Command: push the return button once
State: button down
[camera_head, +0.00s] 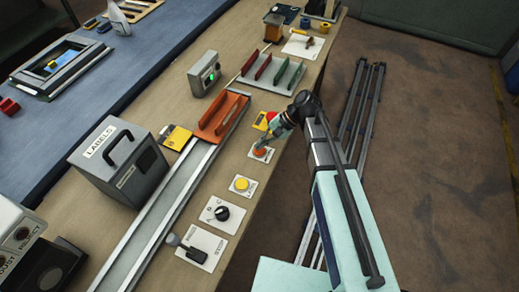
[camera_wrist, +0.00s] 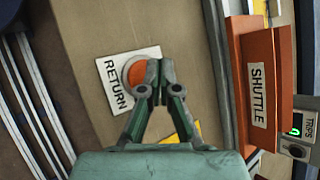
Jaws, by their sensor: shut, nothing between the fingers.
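The return button is an orange round button (camera_wrist: 134,74) on a white plate marked RETURN (camera_wrist: 113,88). In the head view the orange button (camera_head: 260,152) sits near the table's right edge, partly behind my gripper. My gripper (camera_wrist: 160,72) is shut and empty. Its fingertips overlap the right part of the button in the wrist view. In the head view my gripper (camera_head: 268,143) points down at the button. I cannot tell whether the tips touch it.
An orange tray marked SHUTTLE (camera_wrist: 257,90) stands on a long metal rail (camera_head: 160,215). A yellow button (camera_head: 241,184), a black knob (camera_head: 222,213) and a lever (camera_head: 190,250) line the table edge. A TRIPS counter box (camera_head: 204,76) shows a green digit.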

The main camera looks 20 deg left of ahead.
aim_at(261, 150)
jog(key=shift+r+p, duration=1.7)
jog(key=shift+r, duration=0.8)
